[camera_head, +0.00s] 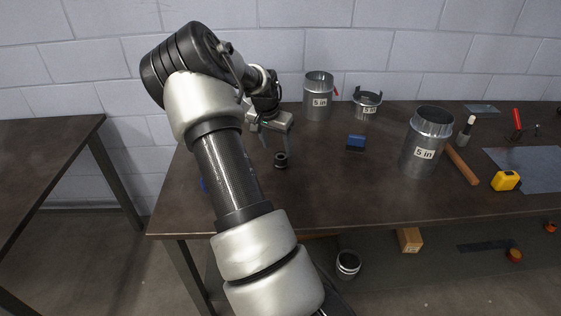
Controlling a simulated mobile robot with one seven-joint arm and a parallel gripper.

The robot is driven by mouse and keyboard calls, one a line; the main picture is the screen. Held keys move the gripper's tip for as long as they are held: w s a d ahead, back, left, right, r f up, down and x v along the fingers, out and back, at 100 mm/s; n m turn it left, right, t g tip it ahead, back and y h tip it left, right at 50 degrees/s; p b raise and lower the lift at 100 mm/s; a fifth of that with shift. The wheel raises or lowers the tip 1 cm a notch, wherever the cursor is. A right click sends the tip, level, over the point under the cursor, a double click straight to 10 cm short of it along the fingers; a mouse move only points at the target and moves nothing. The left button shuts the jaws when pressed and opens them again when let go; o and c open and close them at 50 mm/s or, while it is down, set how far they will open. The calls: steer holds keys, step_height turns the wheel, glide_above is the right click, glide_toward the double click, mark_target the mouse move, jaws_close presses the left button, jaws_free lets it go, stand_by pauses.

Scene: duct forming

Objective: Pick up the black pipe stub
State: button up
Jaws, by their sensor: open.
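My gripper (275,150) is open and points down from above.
A blue block (356,143) lies right of the stub. Metal ducts marked "5 in" stand at the back (318,97) and the right (425,140). A hammer (461,163) and a yellow tape measure (505,181) lie farther right. The bench front is clear.

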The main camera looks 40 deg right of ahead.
mark_target(281, 156)
steer(key=x, duration=0.7)
steer(key=shift+d+f, duration=0.1)
steer(key=shift+d, duration=0.15)
steer(key=c, duration=1.1)
